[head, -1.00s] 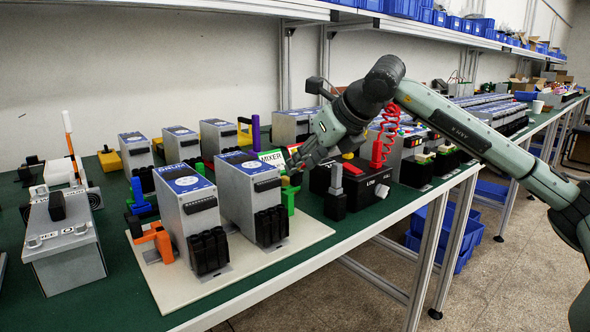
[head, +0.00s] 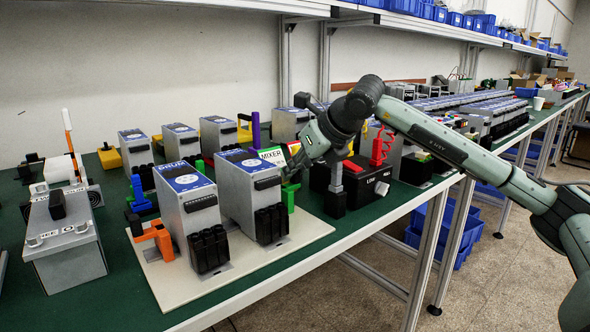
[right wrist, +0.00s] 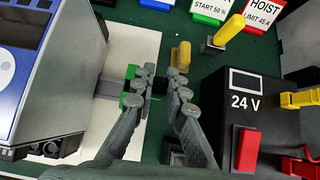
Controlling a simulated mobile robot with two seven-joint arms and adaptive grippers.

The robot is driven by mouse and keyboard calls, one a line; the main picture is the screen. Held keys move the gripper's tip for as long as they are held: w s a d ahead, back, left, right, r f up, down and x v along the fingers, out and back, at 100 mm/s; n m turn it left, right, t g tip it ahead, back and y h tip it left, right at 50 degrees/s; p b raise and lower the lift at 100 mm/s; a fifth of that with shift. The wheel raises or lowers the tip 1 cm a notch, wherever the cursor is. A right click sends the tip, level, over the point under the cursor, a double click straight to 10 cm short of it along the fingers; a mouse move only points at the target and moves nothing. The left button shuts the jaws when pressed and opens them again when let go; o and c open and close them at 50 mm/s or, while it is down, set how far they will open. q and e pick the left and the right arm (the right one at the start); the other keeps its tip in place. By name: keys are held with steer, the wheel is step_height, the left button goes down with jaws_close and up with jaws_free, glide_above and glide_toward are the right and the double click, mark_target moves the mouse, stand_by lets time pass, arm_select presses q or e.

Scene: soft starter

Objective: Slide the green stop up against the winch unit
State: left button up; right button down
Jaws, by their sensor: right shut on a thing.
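The green stop (head: 290,198) stands on the cream board (head: 300,240), at the right side of the nearer right grey unit with a blue top (head: 250,195). No winch label is readable, so I cannot tell from lettering which unit is the winch. My right gripper (head: 291,174) reaches down onto the stop from the right. In the right wrist view its fingers (right wrist: 159,80) are shut on the stop, whose green part (right wrist: 131,100) shows beside the left finger. The unit (right wrist: 50,80) is at left there; the fingers partly hide the stop and any gap. My left gripper is out of view.
A second grey unit (head: 188,215) with an orange clamp (head: 155,238) stands to the left. A black 24 V box (right wrist: 245,120) with a red switch is close on the right. A yellow-handled lever (right wrist: 230,32) stands behind it. The bench's front edge is near.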

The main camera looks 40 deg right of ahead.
steer(key=a, duration=0.4)
steer(key=shift+s+a, duration=0.2)
steer(key=shift+a, duration=0.15)
steer(key=c, duration=1.5)
jaws_free()
steer(key=shift+c, duration=0.2)
steer(key=v, duration=1.2)
steer(key=shift+d, duration=0.1)
